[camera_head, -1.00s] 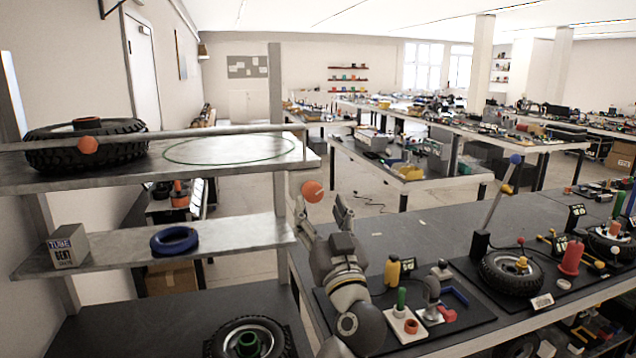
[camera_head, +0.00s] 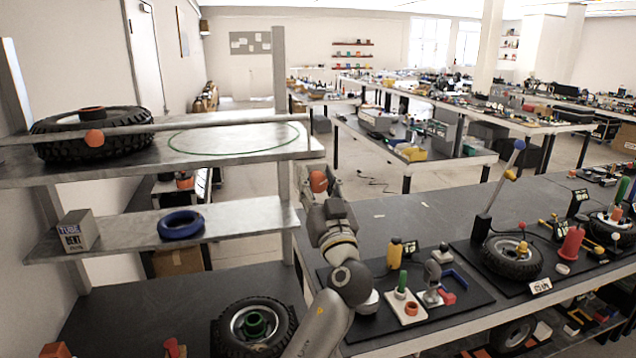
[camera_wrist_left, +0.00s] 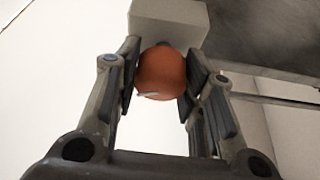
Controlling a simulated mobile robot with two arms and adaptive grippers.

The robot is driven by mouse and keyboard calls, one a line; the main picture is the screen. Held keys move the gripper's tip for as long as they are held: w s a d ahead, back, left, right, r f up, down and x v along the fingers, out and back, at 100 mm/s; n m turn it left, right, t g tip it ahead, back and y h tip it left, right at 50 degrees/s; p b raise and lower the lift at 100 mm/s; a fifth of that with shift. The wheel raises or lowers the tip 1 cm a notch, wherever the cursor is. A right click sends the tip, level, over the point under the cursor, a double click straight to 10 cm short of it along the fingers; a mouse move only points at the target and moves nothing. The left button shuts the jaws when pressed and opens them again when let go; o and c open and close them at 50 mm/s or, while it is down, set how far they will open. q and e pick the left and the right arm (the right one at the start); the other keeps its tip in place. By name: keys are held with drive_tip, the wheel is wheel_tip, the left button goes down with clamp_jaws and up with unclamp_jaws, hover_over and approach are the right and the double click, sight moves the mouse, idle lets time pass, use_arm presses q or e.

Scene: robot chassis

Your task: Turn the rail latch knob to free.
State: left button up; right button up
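The rail latch knob is an orange ball (camera_head: 318,181) at the right end of the shelf rack, below the rail. In the left wrist view the orange knob (camera_wrist_left: 161,73), with a small pale mark, sits in front of a light grey block (camera_wrist_left: 168,22). My left gripper (camera_head: 319,183) has one finger on each side of the knob. In the wrist view both pads of the left gripper (camera_wrist_left: 160,82) appear to touch the knob's sides, so it looks shut on it. The contact surfaces are partly hidden. My right gripper is out of view.
The grey rail (camera_head: 215,127) runs along the upper shelf, with another orange knob (camera_head: 94,138) near its left end. A tyre (camera_head: 60,142) lies behind it. A blue ring (camera_head: 181,225) and a tube box (camera_head: 78,232) sit on the middle shelf. Parts crowd the bench at right.

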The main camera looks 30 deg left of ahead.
use_arm(q)
drive_tip(key=shift+c, duration=1.1)
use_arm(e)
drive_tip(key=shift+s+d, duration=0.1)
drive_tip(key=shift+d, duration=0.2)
use_arm(q)
drive_tip(key=shift+m, duration=0.5)
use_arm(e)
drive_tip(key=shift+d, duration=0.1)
use_arm(q)
drive_tip(key=shift+m+t+h, duration=0.5)
drive_tip(key=shift+m+t, duration=0.1)
drive_tip(key=shift+m, duration=0.2)
drive_tip(key=m+h+p, duration=0.1)
drive_tip(key=m, duration=0.2)
drive_tip(key=shift+r+m+t+h+p, duration=0.15)
drive_tip(key=shift+m+t+h+p, duration=0.25)
drive_tip(key=shift+m+h+p, duration=0.3)
drive_tip(key=shift+m+p, duration=0.25)
drive_tip(key=shift+m, duration=0.55)
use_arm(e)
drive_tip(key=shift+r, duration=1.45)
use_arm(q)
drive_tip(key=shift+h, duration=0.3)
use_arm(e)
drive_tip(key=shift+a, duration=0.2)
